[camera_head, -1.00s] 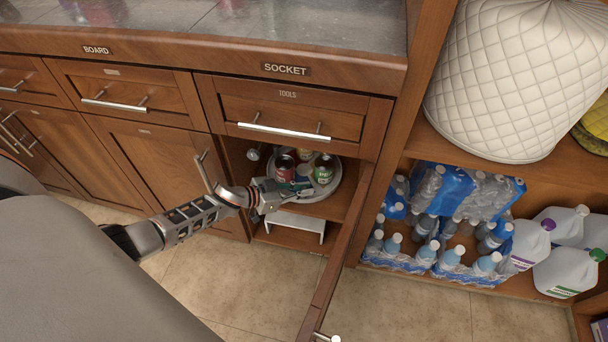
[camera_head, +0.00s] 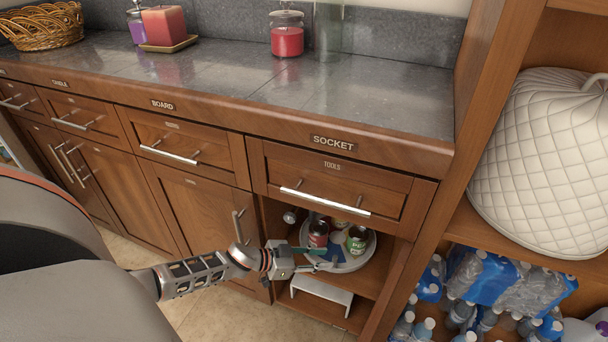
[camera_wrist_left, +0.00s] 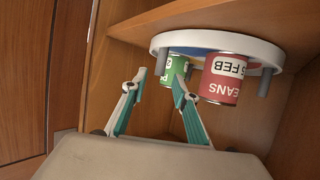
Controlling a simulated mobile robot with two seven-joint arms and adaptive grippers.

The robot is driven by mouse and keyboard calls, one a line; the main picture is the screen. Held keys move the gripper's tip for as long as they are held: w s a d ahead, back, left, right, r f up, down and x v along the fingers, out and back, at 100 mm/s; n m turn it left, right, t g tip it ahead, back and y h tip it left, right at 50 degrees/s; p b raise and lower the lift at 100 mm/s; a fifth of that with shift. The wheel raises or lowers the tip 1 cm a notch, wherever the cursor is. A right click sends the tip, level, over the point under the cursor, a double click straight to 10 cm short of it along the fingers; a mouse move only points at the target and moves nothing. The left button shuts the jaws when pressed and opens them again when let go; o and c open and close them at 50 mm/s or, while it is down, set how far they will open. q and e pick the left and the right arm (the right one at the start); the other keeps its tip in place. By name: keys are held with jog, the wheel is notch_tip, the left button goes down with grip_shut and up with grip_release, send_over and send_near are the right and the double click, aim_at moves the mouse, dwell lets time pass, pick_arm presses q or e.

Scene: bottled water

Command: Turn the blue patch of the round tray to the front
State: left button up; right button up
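The round tray (camera_head: 366,262) sits on a shelf inside the open cabinet under the TOOLS drawer. Its blue patch (camera_head: 336,256) shows in part between the cans and near my fingers. A red can (camera_head: 318,235) and a green can (camera_head: 356,240) stand on the tray, with another can behind them. My left gripper (camera_head: 325,259) is at the tray's front left, its fingers apart and empty. The left wrist view appears upside down: the tray rim (camera_wrist_left: 275,50) is at the top, with short grey pegs, and the open teal-padded fingers point toward the green can. My right gripper is not in view.
A white step-like rack (camera_head: 322,296) stands on the lower shelf under the tray. Cabinet walls close in on both sides. Bottled water packs (camera_head: 485,285) and a quilted white cover (camera_head: 545,165) are at the right. The counter (camera_head: 230,80) lies above.

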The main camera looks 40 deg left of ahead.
pick_arm(q)
jog(key=v, duration=0.7)
